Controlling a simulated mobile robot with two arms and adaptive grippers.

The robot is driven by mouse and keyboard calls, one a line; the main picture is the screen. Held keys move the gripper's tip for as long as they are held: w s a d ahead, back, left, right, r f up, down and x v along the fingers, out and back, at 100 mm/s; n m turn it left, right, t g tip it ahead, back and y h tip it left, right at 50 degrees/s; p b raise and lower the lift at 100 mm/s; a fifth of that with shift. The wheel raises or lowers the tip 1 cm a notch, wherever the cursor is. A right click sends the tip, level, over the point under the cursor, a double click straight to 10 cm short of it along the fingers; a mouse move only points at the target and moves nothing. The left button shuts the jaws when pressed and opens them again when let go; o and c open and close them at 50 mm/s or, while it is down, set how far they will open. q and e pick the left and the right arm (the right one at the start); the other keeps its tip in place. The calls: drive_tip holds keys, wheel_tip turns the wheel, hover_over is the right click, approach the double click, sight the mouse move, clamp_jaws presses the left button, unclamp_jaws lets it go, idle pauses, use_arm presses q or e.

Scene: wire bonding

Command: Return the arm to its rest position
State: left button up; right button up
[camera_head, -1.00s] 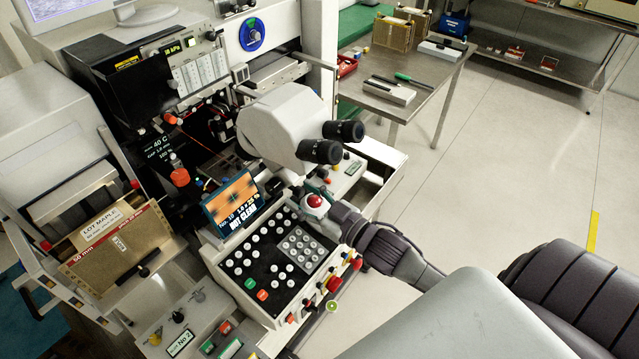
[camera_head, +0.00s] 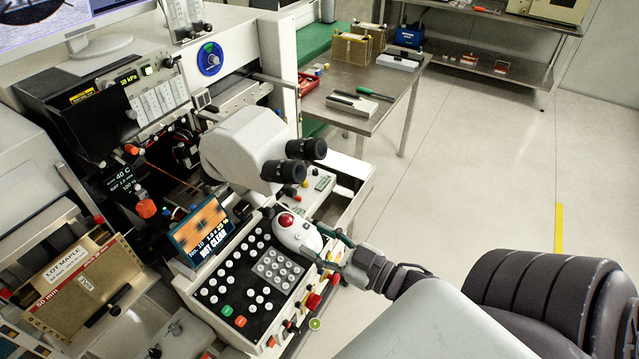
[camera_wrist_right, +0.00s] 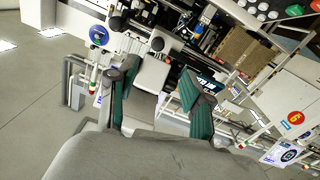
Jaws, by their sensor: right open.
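My right arm comes in from the lower right in the head view. Its gripper (camera_head: 332,248) is beside a white trackball unit (camera_head: 301,237) with a red ball (camera_head: 287,221), at the right edge of the keypad panel (camera_head: 240,283). I cannot tell from the head view whether it touches the unit. In the right wrist view the two green-padded fingers (camera_wrist_right: 160,98) stand wide apart with nothing held between them. My left gripper is not in view.
The bonding machine has binocular eyepieces (camera_head: 301,160) just behind the gripper and a small screen (camera_head: 202,232) to the left. A steel table (camera_head: 385,88) stands beyond. A gold box labelled LOT MAPLE (camera_head: 85,285) is at lower left. Open floor (camera_head: 470,170) lies to the right.

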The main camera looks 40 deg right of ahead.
drive_tip(key=s+d+f+m+g+h+b, duration=0.1)
drive_tip(key=s+d+f+g+h, duration=0.1)
drive_tip(key=f, duration=1)
drive_tip(key=s+d+f+m+g+h+b, duration=0.1)
drive_tip(key=s+d+f+g, duration=0.15)
drive_tip(key=f, duration=0.95)
drive_tip(key=s+d+f+m+g+h+b, duration=0.1)
drive_tip(key=s+f+g+h, duration=0.15)
drive_tip(key=f, duration=0.95)
drive_tip(key=s+a+f+g+b, duration=0.1)
drive_tip(key=s+a+f+g, duration=0.3)
drive_tip(key=s+f, duration=0.7)
drive_tip(key=s+a+f+g+b, duration=0.2)
drive_tip(key=s+a+f+g, duration=0.3)
drive_tip(key=s+f, duration=0.6)
drive_tip(key=shift+s+a+f, duration=0.4)
drive_tip(key=shift+s+a, duration=0.25)
drive_tip(key=shift+s, duration=0.15)
drive_tip(key=shift+c, duration=0.7)
drive_tip(key=shift+w, duration=0.1)
